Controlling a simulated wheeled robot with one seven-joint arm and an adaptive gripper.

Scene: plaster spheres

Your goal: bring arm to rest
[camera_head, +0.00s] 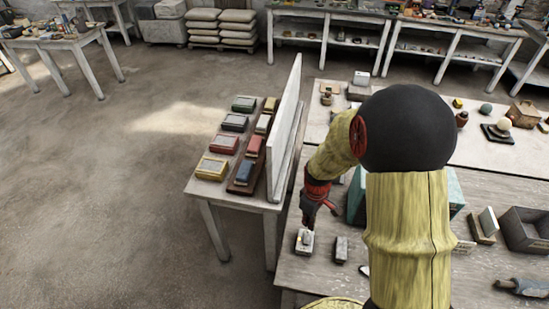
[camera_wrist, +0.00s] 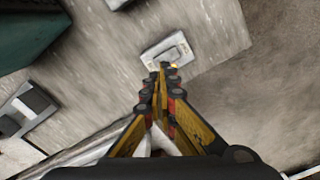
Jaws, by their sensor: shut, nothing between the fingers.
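My arm reaches down over the near table (camera_head: 385,285) in the head view. My gripper (camera_head: 308,226) points down just above a small pale block with a grey piece on it (camera_head: 304,241), near the table's left edge. In the wrist view my gripper (camera_wrist: 163,72) is shut with its fingertips together and nothing between them. The pale block (camera_wrist: 168,50) shows just past the fingertips; I cannot tell if they touch it.
A dark small block (camera_head: 341,249) lies right of the pale one. A teal box (camera_head: 357,197) stands partly behind my arm. A side table with coloured boxes (camera_head: 212,167) and a white upright panel (camera_head: 285,130) stands to the left. The floor (camera_head: 110,200) farther left is clear.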

